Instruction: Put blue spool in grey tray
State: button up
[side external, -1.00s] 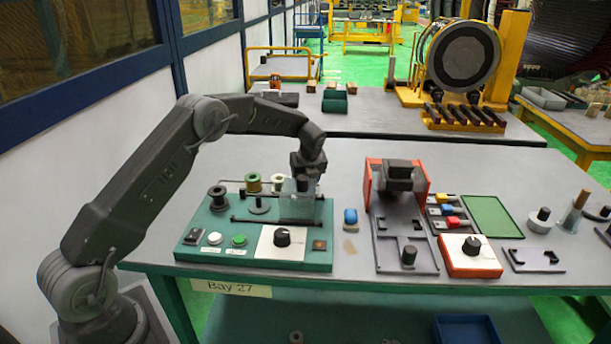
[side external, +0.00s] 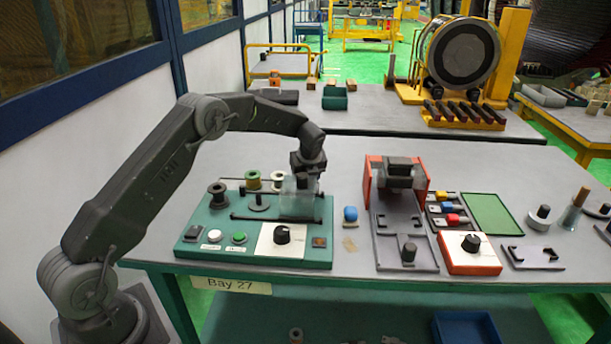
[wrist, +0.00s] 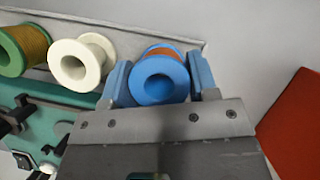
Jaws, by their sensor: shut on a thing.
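The blue spool (wrist: 160,80), wound with copper wire, sits between the two blue fingers of my gripper (wrist: 160,72) in the wrist view. The fingers touch its sides and are shut on it. In the side view my gripper (side external: 304,170) is over the back right of the green panel, behind a clear guard, and the spool cannot be made out there. A pale grey tray (side external: 544,97) stands on the yellow-framed table at the far right. A flat grey fixture plate (side external: 390,255) lies on the bench to the right of my gripper; I cannot tell which is the named tray.
A white spool (wrist: 82,62) and a green spool (wrist: 22,48) stand left of the blue one. The green panel (side external: 205,248) carries buttons, a knob and the clear guard (side external: 297,208). A red-sided machine (side external: 425,180) stands to the right. A small blue part (side external: 350,214) lies between.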

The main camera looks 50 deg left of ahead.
jog(key=shift+s+d+f, duration=0.25)
jog(key=shift+f, duration=0.3)
jog(key=shift+s+d+f, duration=0.25)
jog(key=shift+f, duration=0.3)
jog(key=o, duration=1.2)
jog(key=shift+c, duration=0.2)
jog(key=shift+r, duration=2.65)
jog(key=shift+w+a+r, duration=0.1)
jog(key=shift+a+r, duration=0.05)
jog(key=shift+r, duration=1)
